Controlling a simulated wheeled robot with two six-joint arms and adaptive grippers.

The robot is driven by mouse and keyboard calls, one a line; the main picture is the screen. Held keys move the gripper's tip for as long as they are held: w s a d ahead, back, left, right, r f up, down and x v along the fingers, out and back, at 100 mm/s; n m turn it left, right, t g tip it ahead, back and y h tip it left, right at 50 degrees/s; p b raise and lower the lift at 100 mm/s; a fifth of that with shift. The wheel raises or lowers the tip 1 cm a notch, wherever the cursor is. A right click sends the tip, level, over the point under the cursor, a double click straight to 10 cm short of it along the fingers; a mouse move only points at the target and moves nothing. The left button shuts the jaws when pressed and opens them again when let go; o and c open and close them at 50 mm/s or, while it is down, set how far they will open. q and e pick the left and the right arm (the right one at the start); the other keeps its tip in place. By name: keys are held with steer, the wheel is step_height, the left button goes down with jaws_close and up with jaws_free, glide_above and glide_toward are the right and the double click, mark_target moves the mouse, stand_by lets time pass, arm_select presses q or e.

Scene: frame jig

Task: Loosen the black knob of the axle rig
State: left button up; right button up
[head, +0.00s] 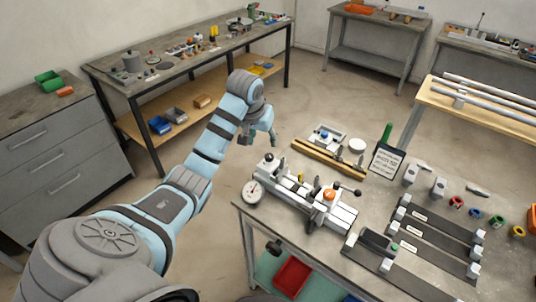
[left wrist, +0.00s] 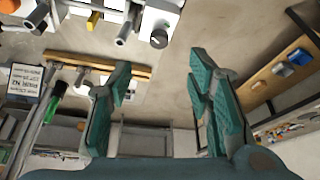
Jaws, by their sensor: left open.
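The axle rig (head: 300,200) is a long white fixture on the front table, with a round dial gauge at its left end and an orange-topped part near its right end. A black knob (head: 269,157) stands at its left back corner. Another dark ball knob (head: 357,192) is at its right end. In the left wrist view a dark round knob (left wrist: 159,38) shows on a white block at the top. My left gripper (head: 260,138) is open and empty, in the air behind the rig's left end and apart from it. Its teal fingers (left wrist: 162,72) are spread wide.
A wooden bar (head: 328,160), a sign with a green handle (head: 386,160) and dark strips with white blocks (head: 435,237) share the table (head: 245,212). A workbench (head: 185,65) stands at the back left. The floor between is clear.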

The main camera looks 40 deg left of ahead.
mark_target(269, 156)
arm_select(q)
steer(key=x, duration=1.2)
jaws_close()
steer(key=n, duration=0.2)
steer(key=n+g+y, duration=0.1)
steer(key=n, duration=0.1)
steer(key=shift+w+d+n+y, duration=0.2)
steer(key=shift+n+y, duration=0.1)
steer(key=shift+n, duration=0.1)
jaws_free()
steer(key=shift+s, duration=0.1)
steer(key=shift+r, duration=0.1)
steer(key=v, duration=1.2)
